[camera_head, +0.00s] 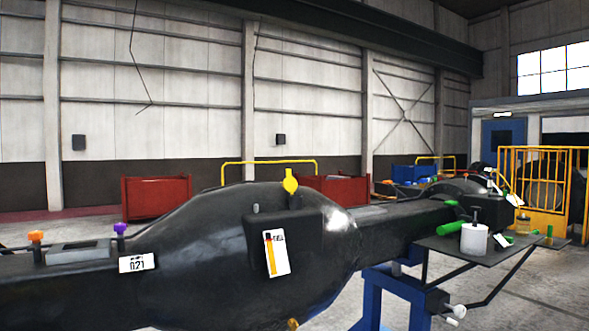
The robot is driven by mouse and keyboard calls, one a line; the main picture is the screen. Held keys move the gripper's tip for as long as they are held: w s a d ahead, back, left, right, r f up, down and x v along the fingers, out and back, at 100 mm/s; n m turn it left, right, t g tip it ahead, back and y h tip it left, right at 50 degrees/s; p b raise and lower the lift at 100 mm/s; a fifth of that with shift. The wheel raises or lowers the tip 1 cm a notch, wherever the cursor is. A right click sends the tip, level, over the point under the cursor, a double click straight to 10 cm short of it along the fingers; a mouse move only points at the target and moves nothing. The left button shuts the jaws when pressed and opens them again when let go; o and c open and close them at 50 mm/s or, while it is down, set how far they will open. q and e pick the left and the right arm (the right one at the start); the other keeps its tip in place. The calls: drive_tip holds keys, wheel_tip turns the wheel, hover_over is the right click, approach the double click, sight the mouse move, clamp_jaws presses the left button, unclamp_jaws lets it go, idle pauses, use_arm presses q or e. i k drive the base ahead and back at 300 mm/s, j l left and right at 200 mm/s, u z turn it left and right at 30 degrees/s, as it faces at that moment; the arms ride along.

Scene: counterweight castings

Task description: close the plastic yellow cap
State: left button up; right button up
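A yellow cap (290,182) stands upright on top of the large black casting (200,245), near the middle of the view. It has a rounded body with a narrower tab on top. I cannot tell from here whether it is open or closed. A second small yellow piece (292,324) shows at the casting's lower edge, partly cut off by the frame. Neither of my grippers is in view.
An orange cap (36,236) and a purple cap (120,228) sit on the casting's left part. A side shelf (450,247) at right holds a white pot (474,239) and green-handled tools. A blue stand (385,295) is below. Red bins (156,197) and a yellow cage (545,190) stand behind.

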sight(290, 184)
drive_tip(key=i+j+z, duration=0.1)
drive_tip(key=z, duration=0.3)
drive_tip(key=i+j+z, duration=0.15)
drive_tip(key=z, duration=0.3)
drive_tip(key=i+j+z, duration=0.35)
drive_tip(key=i+j, duration=0.15)
drive_tip(key=j, duration=0.2)
drive_tip(key=i+j, duration=0.2)
drive_tip(key=j, duration=0.15)
drive_tip(key=i+j+z, duration=0.1)
drive_tip(key=j, duration=0.3)
drive_tip(key=i, duration=0.05)
